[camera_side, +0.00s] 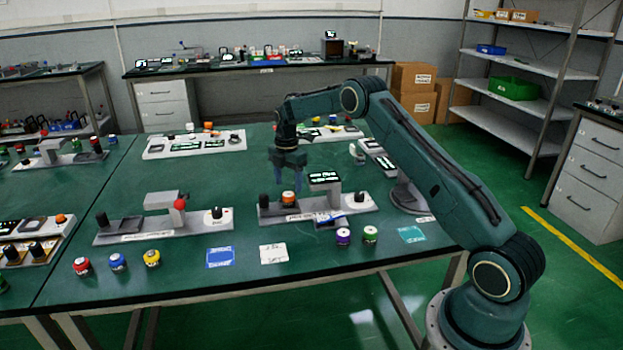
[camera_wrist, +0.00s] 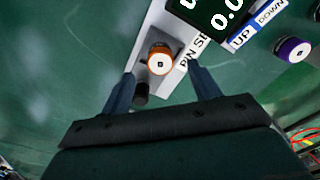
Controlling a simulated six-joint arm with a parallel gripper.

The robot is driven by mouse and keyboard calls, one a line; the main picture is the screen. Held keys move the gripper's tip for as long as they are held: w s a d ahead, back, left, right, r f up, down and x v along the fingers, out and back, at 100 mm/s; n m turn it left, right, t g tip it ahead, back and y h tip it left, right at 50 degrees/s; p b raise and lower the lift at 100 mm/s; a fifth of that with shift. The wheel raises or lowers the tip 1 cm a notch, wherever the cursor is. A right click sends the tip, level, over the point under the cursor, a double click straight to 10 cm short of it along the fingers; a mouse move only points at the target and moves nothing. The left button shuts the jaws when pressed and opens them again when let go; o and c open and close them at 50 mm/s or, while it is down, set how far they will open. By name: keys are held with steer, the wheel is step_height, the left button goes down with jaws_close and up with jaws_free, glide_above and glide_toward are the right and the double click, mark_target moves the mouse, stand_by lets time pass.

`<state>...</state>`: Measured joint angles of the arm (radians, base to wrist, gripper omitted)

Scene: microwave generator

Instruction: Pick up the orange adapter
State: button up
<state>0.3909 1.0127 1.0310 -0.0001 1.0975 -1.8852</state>
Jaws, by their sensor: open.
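The orange adapter (camera_side: 288,197) stands upright on the grey station base (camera_side: 310,211) in the side view, next to a black knob (camera_side: 264,201). My gripper (camera_side: 288,178) is above the adapter, with its fingers pointing down. In the wrist view the adapter (camera_wrist: 160,59) shows from above as an orange ring with a white top. It lies just beyond the two fingertips of my gripper (camera_wrist: 161,75), roughly midway between them. The jaws are open and empty. Whether a fingertip touches the adapter cannot be told.
A station display (camera_side: 325,178) stands right of the adapter. A purple adapter (camera_side: 343,236) and a green one (camera_side: 370,235) are in front. Red (camera_side: 82,266), blue (camera_side: 118,262) and yellow (camera_side: 152,258) adapters stand front left. Blue (camera_side: 220,257) and white (camera_side: 273,254) cards lie flat.

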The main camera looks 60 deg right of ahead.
mark_target(289, 194)
steer(key=shift+a+f, duration=0.1)
steer(key=shift+f, duration=2.55)
steer(key=shift+r, duration=0.1)
steer(key=c, duration=1.2)
steer(key=shift+r, duration=0.1)
step_height(289, 194, up, 20)
steer(key=shift+f, duration=0.1)
